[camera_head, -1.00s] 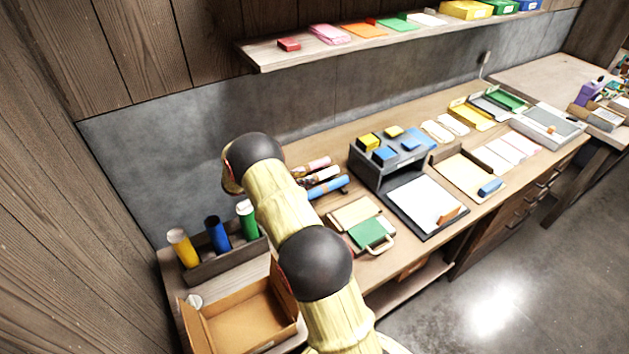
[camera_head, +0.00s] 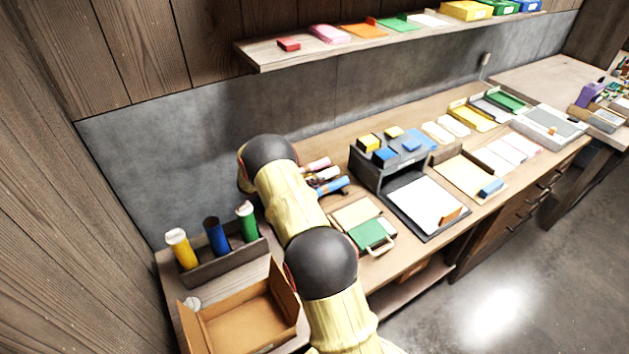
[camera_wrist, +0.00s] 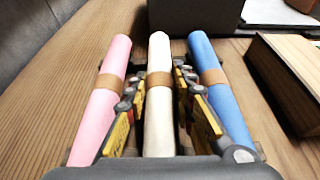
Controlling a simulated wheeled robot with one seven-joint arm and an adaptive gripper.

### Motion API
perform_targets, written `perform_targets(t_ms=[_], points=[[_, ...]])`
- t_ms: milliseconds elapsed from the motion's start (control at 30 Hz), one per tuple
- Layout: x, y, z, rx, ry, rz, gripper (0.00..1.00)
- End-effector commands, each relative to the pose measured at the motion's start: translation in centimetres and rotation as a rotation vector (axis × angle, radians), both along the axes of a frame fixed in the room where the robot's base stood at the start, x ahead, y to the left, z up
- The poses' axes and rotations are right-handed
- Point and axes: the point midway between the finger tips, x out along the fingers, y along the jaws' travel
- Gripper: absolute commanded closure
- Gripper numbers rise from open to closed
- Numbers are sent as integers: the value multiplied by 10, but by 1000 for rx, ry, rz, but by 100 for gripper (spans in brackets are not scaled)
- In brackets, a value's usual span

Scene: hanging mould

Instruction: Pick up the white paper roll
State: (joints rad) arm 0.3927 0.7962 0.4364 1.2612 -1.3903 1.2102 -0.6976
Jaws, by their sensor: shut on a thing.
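The white paper roll (camera_wrist: 159,115) with a brown band lies between the two fingers of my gripper (camera_wrist: 158,90) in the wrist view. The fingers are shut on it, one on each side. A pink roll (camera_wrist: 102,105) lies to its left and a blue roll (camera_wrist: 219,90) to its right. In the head view, the pink roll (camera_head: 316,164) and blue roll (camera_head: 333,186) lie on the desk beyond my arm. My arm hides most of my gripper there, and the white roll (camera_head: 328,174) shows only in part between them.
A desk organizer (camera_head: 372,172) stands right of the rolls. A green folder (camera_head: 368,233) lies in front. A holder (camera_head: 215,266) with yellow, blue and green tubes and an open cardboard box (camera_head: 243,320) stand at left. A shelf (camera_head: 330,57) runs above.

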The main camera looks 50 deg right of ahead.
Motion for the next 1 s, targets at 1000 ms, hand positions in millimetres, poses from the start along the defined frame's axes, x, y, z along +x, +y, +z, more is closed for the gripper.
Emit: perform_targets(t_ms=[1000], points=[[-26,26,79,-1,-2,1,99]])
